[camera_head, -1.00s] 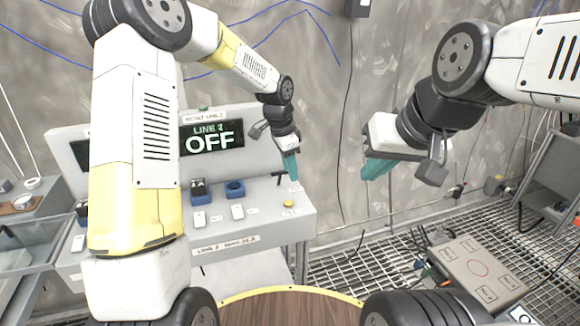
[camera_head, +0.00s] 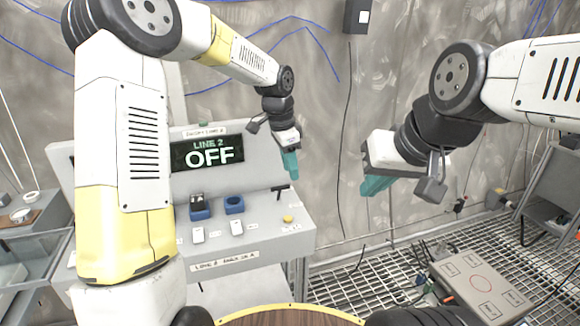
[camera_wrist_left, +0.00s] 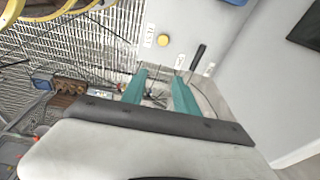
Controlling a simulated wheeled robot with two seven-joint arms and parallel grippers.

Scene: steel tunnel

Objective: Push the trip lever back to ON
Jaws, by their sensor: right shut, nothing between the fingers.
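The trip lever is a short black handle (camera_head: 279,188) at the right end of the console's sloped panel. It also shows in the left wrist view (camera_wrist_left: 198,58), beyond the fingertips and a little right. The display (camera_head: 207,153) reads "LINE 2 OFF". My left gripper (camera_head: 291,172) hangs just above and right of the lever in the head view, apart from it. Its teal fingers are spread and empty in the left wrist view (camera_wrist_left: 160,76). My right gripper (camera_head: 376,186) is shut and empty, in the air right of the console.
A yellow button (camera_head: 288,218) sits in front of the lever. Blue-based switches (camera_head: 234,204) and white switches (camera_head: 236,227) stand further left on the panel. A grated floor (camera_head: 345,285) with a grey box (camera_head: 480,284) and cables lies at right.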

